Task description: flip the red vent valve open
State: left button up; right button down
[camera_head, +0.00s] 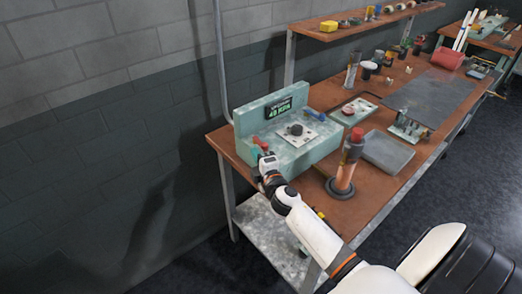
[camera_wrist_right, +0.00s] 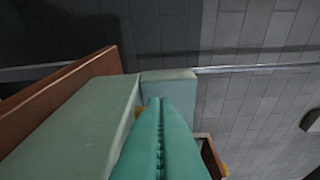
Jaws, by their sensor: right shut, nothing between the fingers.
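A small red part (camera_head: 262,145), which looks like the vent valve's handle, shows at the left front end of the pale green vacuum unit (camera_head: 315,153). The unit's display reads about "48 KPA". My right gripper (camera_head: 265,156) is at that end, right beside the red part; whether they touch cannot be told. In the right wrist view, the teal fingers (camera_wrist_right: 156,104) are shut together with nothing between them. They point along the pale green unit (camera_wrist_right: 75,130). The red part does not show in that view. My left gripper is not in view.
The unit stands on the brown bench (camera_head: 398,97) near its left end. A red-topped cylinder (camera_head: 347,165) on a dark round base stands to its right. A grey tray (camera_head: 387,151) lies beyond. A vertical pipe (camera_head: 221,60) runs along the grey wall behind.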

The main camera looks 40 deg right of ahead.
jog(key=shift+d, duration=0.9)
jog(key=shift+s, duration=0.1)
jog(key=shift+s+d+n+y, duration=0.1)
jog(key=shift+d+n+y, duration=0.2)
jog(key=shift+y, duration=0.3)
